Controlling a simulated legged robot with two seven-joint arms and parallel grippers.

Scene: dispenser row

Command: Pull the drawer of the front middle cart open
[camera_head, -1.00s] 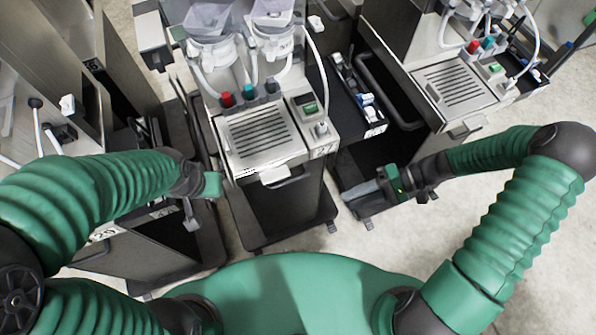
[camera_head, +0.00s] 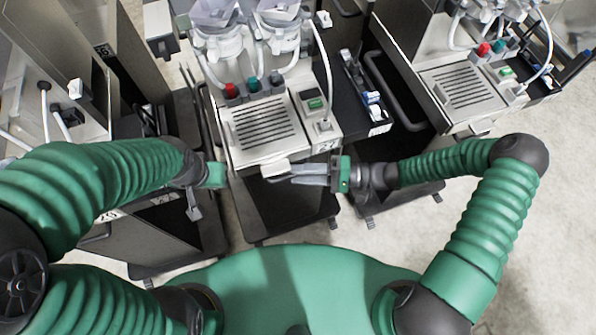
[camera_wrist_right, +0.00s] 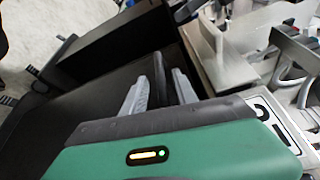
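The front middle cart (camera_head: 290,208) stands ahead of me with a dark body and a pale top unit with a slotted drip tray (camera_head: 262,127). A white tab (camera_head: 274,169) sticks out at the front edge below the tray. The drawer looks shut. My right gripper (camera_head: 290,173) lies across the cart's front, its fingertips beside the tab; contact cannot be told.
Another cart (camera_head: 462,90) stands to the right, with a dark side tray (camera_head: 360,100) of small items between the two. A dark cart (camera_head: 150,235) stands close on the left. Clear pale floor (camera_head: 535,215) lies at the right.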

